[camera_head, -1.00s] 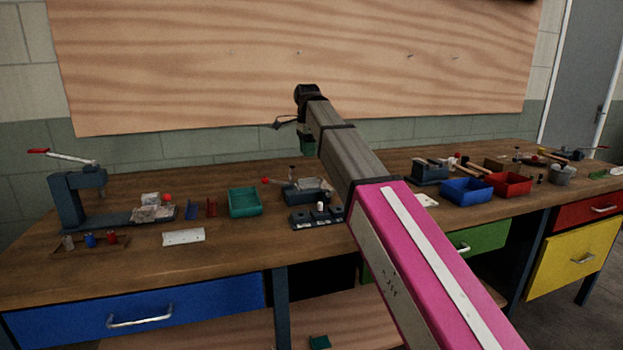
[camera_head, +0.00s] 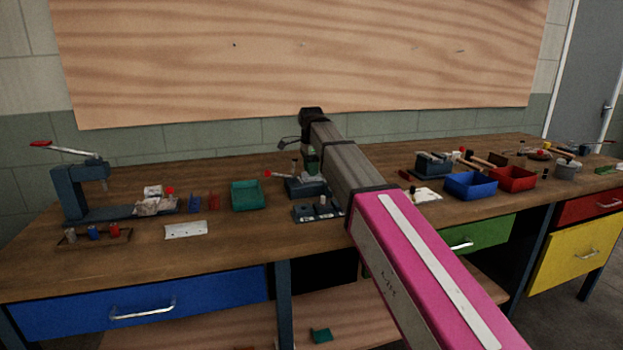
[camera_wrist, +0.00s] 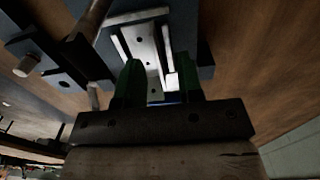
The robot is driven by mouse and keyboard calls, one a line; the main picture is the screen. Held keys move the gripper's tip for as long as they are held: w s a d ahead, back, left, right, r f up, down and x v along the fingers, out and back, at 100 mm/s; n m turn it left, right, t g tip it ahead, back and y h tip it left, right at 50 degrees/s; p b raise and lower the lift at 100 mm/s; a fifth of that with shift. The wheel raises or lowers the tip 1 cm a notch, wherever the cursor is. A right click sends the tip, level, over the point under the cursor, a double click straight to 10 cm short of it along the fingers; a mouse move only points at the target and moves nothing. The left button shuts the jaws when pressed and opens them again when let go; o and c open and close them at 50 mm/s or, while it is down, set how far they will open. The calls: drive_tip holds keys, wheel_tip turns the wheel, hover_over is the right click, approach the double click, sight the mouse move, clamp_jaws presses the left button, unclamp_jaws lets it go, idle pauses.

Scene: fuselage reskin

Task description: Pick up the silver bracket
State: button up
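A silver bracket (camera_wrist: 149,45), a pale metal piece with holes, lies in a blue-grey fixture (camera_wrist: 205,72) in the wrist view. My gripper (camera_wrist: 157,62) has two green fingers set apart, one toward each side of the bracket. I cannot tell whether the fingers touch it. In the head view my gripper (camera_head: 312,160) points down over the blue-grey fixture (camera_head: 303,188) at the middle of the bench. There the bracket is hidden or too small to make out.
A teal bin (camera_head: 247,196) stands left of the fixture, and a dark block with holes (camera_head: 316,213) is in front. A white plate (camera_head: 186,230) lies front left, near a press (camera_head: 75,192). Blue (camera_head: 470,186) and red (camera_head: 513,179) bins stand right.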

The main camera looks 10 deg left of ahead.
drive_tip(key=shift+f, duration=0.5)
clamp_jaws()
